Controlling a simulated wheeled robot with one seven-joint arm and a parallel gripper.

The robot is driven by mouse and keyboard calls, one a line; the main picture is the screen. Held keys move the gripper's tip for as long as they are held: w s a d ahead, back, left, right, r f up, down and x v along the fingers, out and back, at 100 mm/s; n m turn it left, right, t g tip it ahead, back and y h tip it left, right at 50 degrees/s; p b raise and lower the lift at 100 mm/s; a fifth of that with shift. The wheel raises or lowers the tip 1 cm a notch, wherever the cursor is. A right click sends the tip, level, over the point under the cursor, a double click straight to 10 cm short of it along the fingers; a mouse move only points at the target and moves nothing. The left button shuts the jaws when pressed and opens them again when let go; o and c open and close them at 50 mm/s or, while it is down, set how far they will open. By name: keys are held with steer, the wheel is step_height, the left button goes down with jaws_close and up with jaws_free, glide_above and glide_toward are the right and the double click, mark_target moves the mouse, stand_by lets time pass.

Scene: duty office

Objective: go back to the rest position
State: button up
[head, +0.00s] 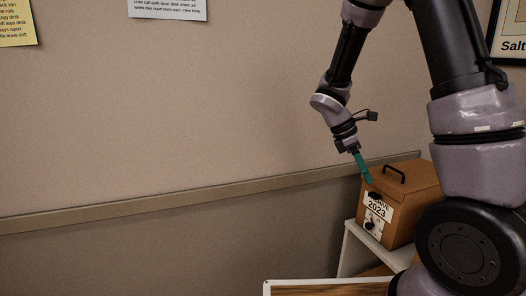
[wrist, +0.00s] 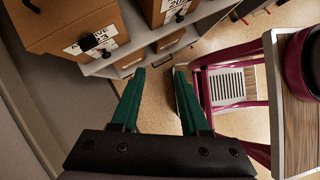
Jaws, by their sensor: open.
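My gripper (head: 363,168) hangs from my arm in the head view, its teal fingers pointing down just in front of a brown archive box. In the wrist view my gripper (wrist: 159,72) shows two teal fingers spread apart, with nothing between them. The brown box (head: 408,187) has a black handle on top and a label reading 2023. It stands on a pale shelf unit. A brown box also shows at the upper left of the wrist view (wrist: 72,22). I cannot tell whether the fingertips touch the box.
A wall with a rail (head: 200,202) lies behind.

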steer(key=s+a+r+m+t+y, duration=0.2)
steer(key=s+r+m+t+y, duration=0.2)
steer(key=r+m, duration=0.6)
steer(key=s+a+r+m+t+y, duration=0.2)
steer(key=s+r+m+t+y, duration=0.2)
steer(key=s+r+m, duration=0.5)
step_height(320, 180, up, 4)
steer(key=shift+f+m+t, duration=0.25)
steer(key=shift+m+t, duration=0.15)
steer(key=shift+t, duration=0.1)
steer(key=shift+c, duration=0.2)
